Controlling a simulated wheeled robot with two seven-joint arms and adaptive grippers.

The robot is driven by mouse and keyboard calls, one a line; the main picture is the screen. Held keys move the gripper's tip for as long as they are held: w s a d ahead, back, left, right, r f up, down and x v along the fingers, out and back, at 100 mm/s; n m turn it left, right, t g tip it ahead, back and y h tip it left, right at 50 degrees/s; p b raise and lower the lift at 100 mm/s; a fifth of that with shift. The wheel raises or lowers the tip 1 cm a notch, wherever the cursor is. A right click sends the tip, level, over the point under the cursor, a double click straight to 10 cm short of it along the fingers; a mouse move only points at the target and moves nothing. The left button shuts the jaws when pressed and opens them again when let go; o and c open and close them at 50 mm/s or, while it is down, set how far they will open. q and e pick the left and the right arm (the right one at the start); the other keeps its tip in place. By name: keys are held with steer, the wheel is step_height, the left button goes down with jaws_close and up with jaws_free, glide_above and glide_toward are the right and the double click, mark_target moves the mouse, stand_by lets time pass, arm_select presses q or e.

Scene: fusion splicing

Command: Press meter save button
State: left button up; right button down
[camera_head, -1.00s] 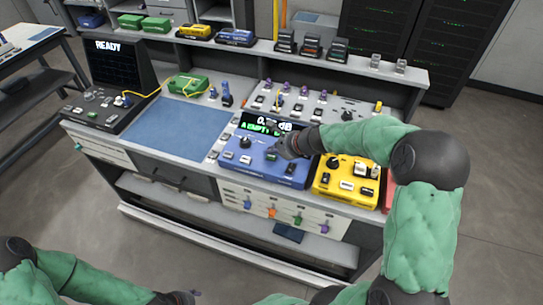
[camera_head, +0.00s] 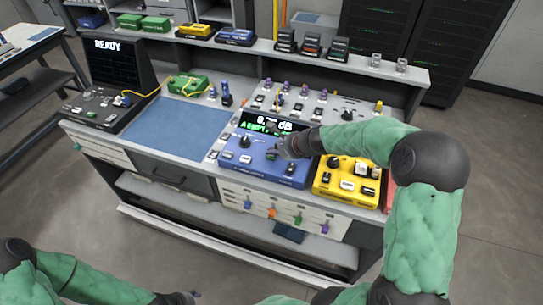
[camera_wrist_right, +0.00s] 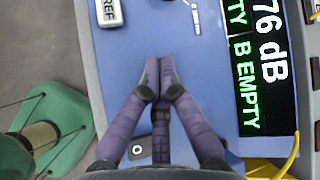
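The blue meter (camera_head: 236,170) sits at the front of the bench in the head view. Its dark display (camera_head: 262,126) shows a dB reading, and the wrist view shows "76 dB" and "EMPTY" text on the display (camera_wrist_right: 265,70). Contact with a button cannot be told. No save label is readable. My left gripper (camera_head: 190,297) is low at the bottom edge, mostly cut off.
A white REF button (camera_wrist_right: 109,12) is near the fingers in the wrist view. A yellow device (camera_head: 345,184) stands right of the meter, and a blue mat (camera_head: 180,130) lies to its left. Knobs and connectors (camera_head: 300,95) are behind. A yellow cable (camera_wrist_right: 285,165) runs by the display.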

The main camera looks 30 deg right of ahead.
mark_target(273, 157)
steer(key=shift+f+b, duration=0.45)
stand_by(0.6)
steer(key=shift+r, duration=0.1)
steer(key=shift+r+p, duration=0.75)
steer(key=shift+r, duration=0.1)
step_height(273, 157, up, 5)
steer(key=p, duration=0.4)
steer(key=shift+p, duration=0.3)
stand_by(0.7)
